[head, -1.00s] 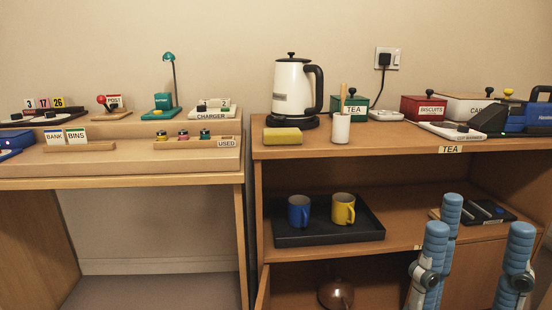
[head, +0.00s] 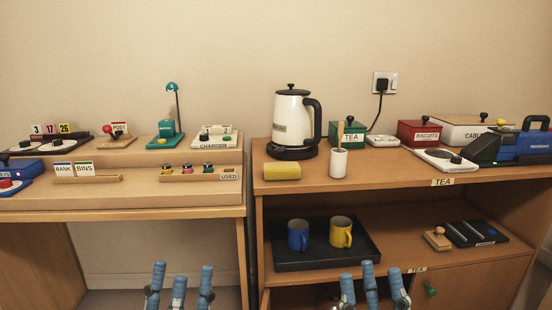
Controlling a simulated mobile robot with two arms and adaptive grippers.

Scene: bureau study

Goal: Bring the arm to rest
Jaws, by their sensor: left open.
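My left gripper (head: 180,282) shows at the bottom edge, left of the middle, with blue ribbed fingers pointing up. Its fingers are apart and nothing is between them. My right gripper (head: 372,284) shows at the bottom edge, right of the middle, in front of the lower part of the shelf unit. Its fingers are also spread, with nothing between them. Both grippers are clear of the desk-top and shelf objects in the picture. The arms below the fingers are out of view.
The desk (head: 125,203) on the left bears small labelled stands. The shelf unit (head: 330,182) bears a white kettle (head: 292,120) and boxes. Below, a black tray (head: 290,262) holds a blue mug (head: 298,235) and a yellow mug (head: 342,232). A gap separates the two units.

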